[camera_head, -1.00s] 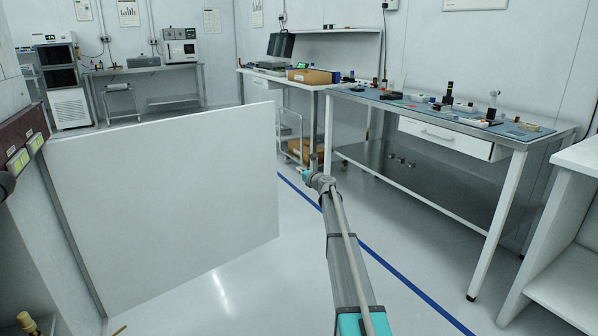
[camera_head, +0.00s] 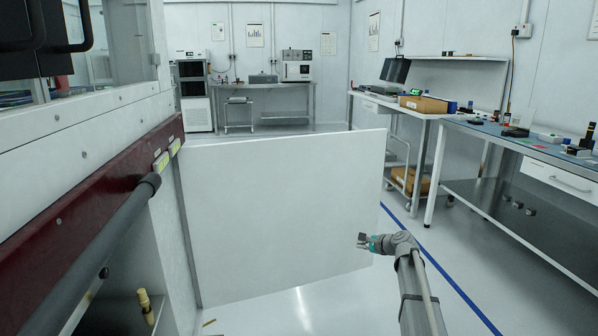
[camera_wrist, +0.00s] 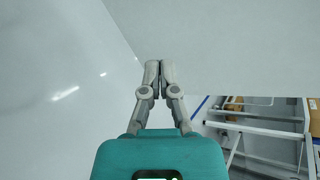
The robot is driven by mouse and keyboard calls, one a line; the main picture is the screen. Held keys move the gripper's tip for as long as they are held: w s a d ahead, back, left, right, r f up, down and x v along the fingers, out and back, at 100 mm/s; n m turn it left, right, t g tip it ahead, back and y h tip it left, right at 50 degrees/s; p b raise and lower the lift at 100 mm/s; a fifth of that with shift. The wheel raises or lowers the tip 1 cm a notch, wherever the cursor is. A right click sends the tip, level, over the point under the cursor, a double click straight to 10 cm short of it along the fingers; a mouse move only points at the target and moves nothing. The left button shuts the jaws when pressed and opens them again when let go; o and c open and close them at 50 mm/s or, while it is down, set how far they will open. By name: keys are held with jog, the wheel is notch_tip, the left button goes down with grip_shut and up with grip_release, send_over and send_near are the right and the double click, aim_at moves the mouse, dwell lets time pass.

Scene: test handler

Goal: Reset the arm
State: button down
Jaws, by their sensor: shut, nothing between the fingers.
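My gripper (camera_head: 363,241) is at the end of my arm, low in the right half of the head view, in front of the white panel. In the wrist view its two grey fingers (camera_wrist: 153,68) are together, with nothing between them. The teal gripper body fills the bottom of that view. My arm reaches up from the bottom edge of the head view and bends left at the wrist.
A large white door-like panel (camera_head: 285,210) stands out from the machine with the dark red band (camera_head: 95,190) at left. A blue-topped workbench (camera_head: 480,128) is at right, and a cart (camera_head: 408,195) stands behind the panel. Open floor with a blue line (camera_head: 455,285) lies between.

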jog(key=s+a+f+n+g+h, duration=0.1)
jog(key=s+a+f+n+g, duration=0.15)
jog(key=s, duration=0.45)
jog(key=s+a+f+n+g, duration=0.2)
jog(key=s+a+n, duration=0.15)
jog(key=s, duration=0.35)
jog(key=s+f+n+g+h+p, duration=0.1)
jog(key=s+n+g+h, duration=0.35)
jog(key=s, duration=0.75)
jog(key=s+f+n+g+h+p, duration=0.1)
jog(key=s+f+n+h+p, duration=0.1)
jog(key=s+n, duration=0.8)
notch_tip(320, 180, up, 38)
jog(key=s+m+p, duration=0.2)
jog(key=m+p, duration=0.1)
jog(key=p, duration=3.4)
jog(key=shift+s+d, duration=0.2)
jog(key=shift+d, duration=0.15)
jog(key=shift+d+f, duration=0.1)
